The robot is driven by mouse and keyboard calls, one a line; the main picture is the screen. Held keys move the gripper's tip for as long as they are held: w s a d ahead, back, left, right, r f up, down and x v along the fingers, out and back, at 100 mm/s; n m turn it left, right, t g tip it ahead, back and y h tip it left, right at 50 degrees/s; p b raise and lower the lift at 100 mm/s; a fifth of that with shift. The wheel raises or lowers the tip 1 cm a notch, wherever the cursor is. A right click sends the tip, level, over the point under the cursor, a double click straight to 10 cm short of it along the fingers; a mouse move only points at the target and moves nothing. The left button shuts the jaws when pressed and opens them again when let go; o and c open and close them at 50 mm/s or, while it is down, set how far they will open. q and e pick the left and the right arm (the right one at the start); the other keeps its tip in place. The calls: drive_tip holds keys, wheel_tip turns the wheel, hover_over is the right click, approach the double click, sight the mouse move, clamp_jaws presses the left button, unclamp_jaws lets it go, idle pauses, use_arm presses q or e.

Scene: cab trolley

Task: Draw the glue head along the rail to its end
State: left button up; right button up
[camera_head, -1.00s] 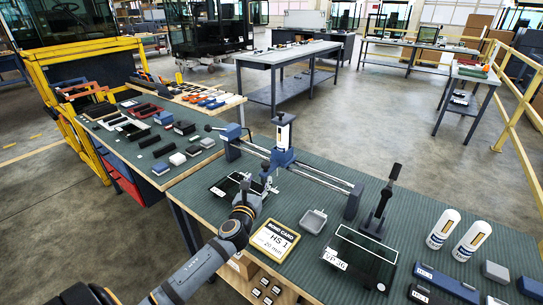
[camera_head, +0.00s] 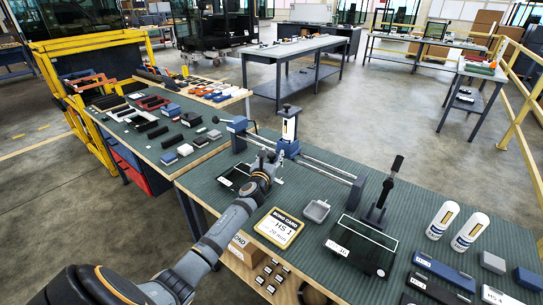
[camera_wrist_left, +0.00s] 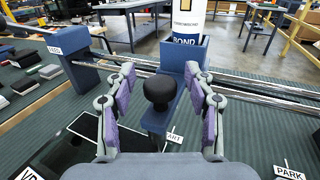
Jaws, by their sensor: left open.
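The glue head (camera_head: 289,141) is a blue carriage with an upright cartridge, standing on the twin-rod rail (camera_head: 325,168) near its left part. In the left wrist view the glue head (camera_wrist_left: 188,62) shows a "BOND" label, and a black round knob (camera_wrist_left: 160,90) sticks out towards me. The rail (camera_wrist_left: 252,87) runs across behind it. My left gripper (camera_head: 272,160) is at the front of the glue head. In the wrist view my left gripper (camera_wrist_left: 160,108) is open, with purple pads either side of the knob, apart from it. My right gripper is not in view.
The rail has a left end block (camera_head: 237,134) and a right end block (camera_head: 356,191). A yellow-edged card (camera_head: 279,228) and a grey dish (camera_head: 316,211) lie in front of the rail. A black lever stand (camera_head: 381,203) stands right of it. "START" and "PARK" tags (camera_wrist_left: 288,172) show.

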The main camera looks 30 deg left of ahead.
use_arm(q)
drive_tip(key=shift+c, duration=0.2)
drive_tip(key=shift+s, duration=0.1)
drive_tip(key=shift+c, duration=1)
drive_tip(key=c, duration=0.7)
clamp_jaws()
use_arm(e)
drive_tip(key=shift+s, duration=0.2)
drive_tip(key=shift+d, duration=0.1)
